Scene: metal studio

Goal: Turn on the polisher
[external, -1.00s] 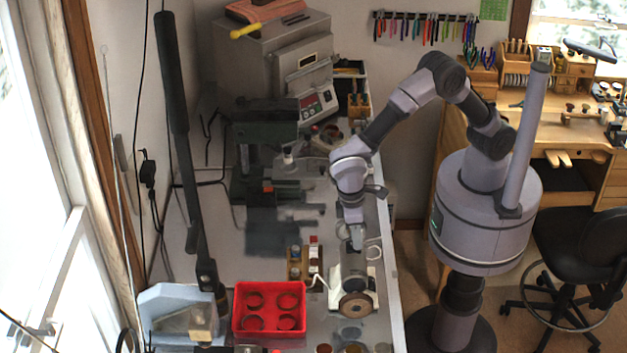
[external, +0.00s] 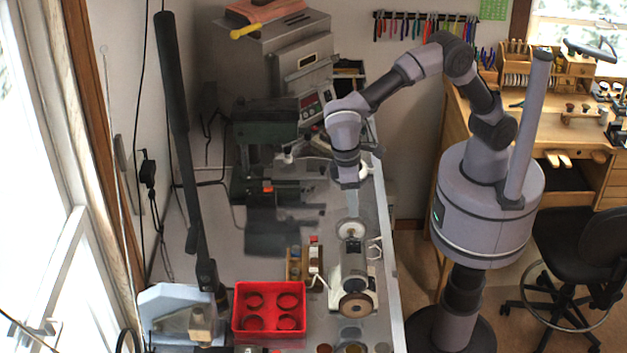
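The polisher (external: 353,268) stands on the bench near its right edge. It has a dark motor body on a pale base, a white wheel (external: 351,229) at the far end and a brown wheel (external: 356,305) at the near end. My gripper (external: 351,208) points down above and just behind the white wheel, apart from the motor body. Its fingers are too small to show whether they are open or shut. I cannot make out the polisher's switch or whether the wheels are spinning.
A small wooden rack (external: 296,262) stands left of the polisher, and a red tray (external: 268,336) is at front left. A dark green drill press (external: 265,135) stands farther back. A cable (external: 376,243) loops beside the polisher.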

